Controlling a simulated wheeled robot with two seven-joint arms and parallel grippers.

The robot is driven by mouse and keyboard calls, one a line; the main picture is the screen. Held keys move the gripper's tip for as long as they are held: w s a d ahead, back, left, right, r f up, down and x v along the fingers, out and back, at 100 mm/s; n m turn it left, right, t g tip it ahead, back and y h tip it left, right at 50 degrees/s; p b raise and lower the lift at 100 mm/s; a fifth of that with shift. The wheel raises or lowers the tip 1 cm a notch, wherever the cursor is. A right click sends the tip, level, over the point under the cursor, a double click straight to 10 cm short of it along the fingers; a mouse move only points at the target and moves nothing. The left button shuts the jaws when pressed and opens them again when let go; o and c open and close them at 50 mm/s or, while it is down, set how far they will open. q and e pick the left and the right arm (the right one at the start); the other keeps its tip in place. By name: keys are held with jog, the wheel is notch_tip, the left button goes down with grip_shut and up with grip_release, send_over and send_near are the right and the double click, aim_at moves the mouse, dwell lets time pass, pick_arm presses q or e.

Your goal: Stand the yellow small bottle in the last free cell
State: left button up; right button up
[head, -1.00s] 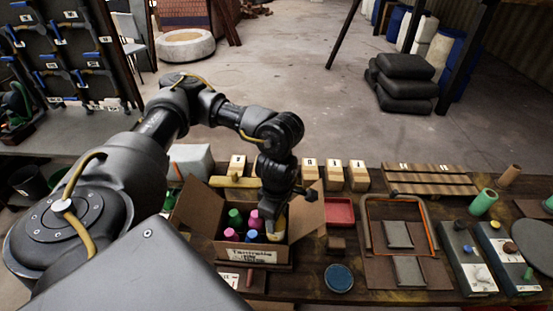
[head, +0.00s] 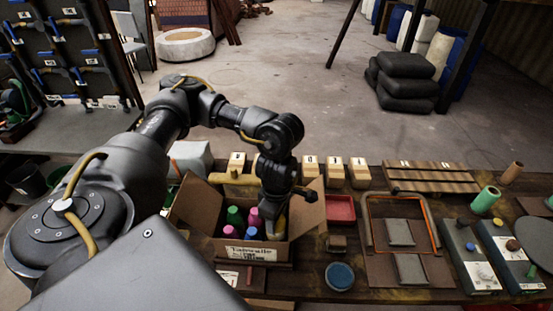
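A cardboard box (head: 253,252) with open flaps and a printed label stands on the table. Several small bottles with coloured caps stand in it, among them a green-capped bottle (head: 235,216), a pink-capped bottle (head: 254,217) and a blue-capped bottle (head: 229,232). The yellow small bottle (head: 279,227) is at the box's right side, directly below my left gripper (head: 277,207). The gripper points down into the box over its top. The fingertips are small and partly hidden, so I cannot tell whether they are closed on it. The box floor and cell walls are hidden. My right gripper is out of view.
An orange-edged frame (head: 401,220) and control boxes (head: 470,256) are further right.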

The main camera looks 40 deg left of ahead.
pick_arm(q)
jog(key=shift+f, duration=0.1)
jog(key=shift+f+b, duration=0.7)
jog(key=shift+f, duration=0.05)
jog(key=o, duration=1.2)
jog(key=shift+r, duration=0.1)
notch_tip(320, 180, up, 10)
jog(key=p, duration=0.9)
